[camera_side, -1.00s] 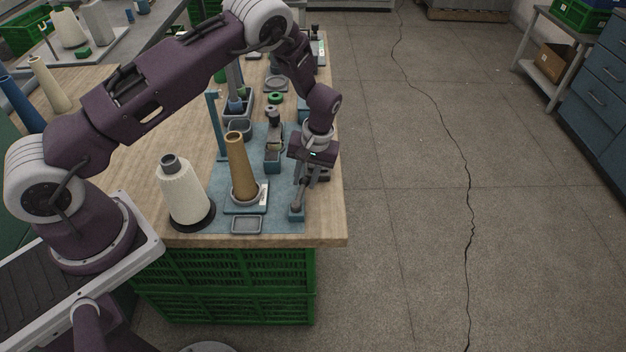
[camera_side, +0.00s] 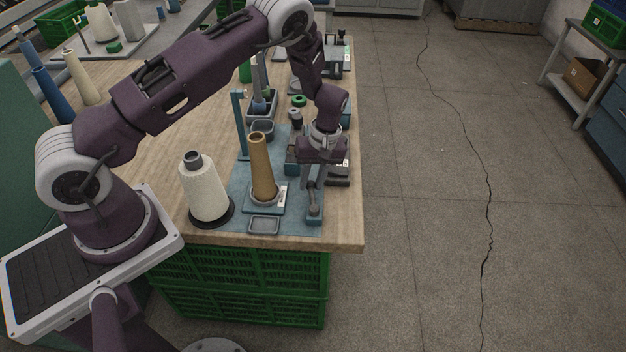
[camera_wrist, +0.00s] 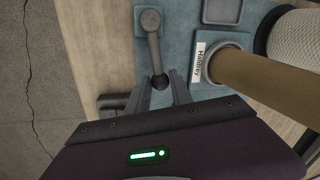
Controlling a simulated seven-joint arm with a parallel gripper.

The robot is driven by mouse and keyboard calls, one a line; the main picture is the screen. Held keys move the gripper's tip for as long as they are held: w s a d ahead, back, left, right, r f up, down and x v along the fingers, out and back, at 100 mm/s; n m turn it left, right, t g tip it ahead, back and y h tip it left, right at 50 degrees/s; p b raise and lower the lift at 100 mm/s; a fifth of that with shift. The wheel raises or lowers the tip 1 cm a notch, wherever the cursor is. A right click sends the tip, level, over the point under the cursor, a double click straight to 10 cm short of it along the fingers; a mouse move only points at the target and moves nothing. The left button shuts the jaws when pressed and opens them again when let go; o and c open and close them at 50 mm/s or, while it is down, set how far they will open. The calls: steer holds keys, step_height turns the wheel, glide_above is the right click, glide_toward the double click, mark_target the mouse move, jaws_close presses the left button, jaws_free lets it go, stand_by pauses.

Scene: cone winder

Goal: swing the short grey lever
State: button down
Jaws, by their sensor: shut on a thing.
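The short grey lever (camera_wrist: 154,52) shows in the wrist view, running from a round pivot at the top of the picture to a rounded end between my fingers. My gripper (camera_wrist: 162,86) is shut on that end. In the side view my gripper (camera_side: 315,187) points down near the right edge of the bench, just behind the lever's blue-grey base (camera_side: 314,217). My fingers partly hide the lever there.
A brown cone (camera_side: 262,168) stands close left of my gripper, with a white label (camera_wrist: 199,60) beside it. A white yarn cone (camera_side: 206,192) stands farther left. A shallow grey tray (camera_side: 264,225) lies in front. The bench front (camera_side: 345,236) is bare at right.

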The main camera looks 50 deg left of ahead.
steer(key=c, duration=1.1)
jaws_free()
steer(key=shift+c, duration=0.2)
step_height(320, 180, up, 7)
steer(key=w, duration=0.1)
steer(key=shift+d, duration=0.3)
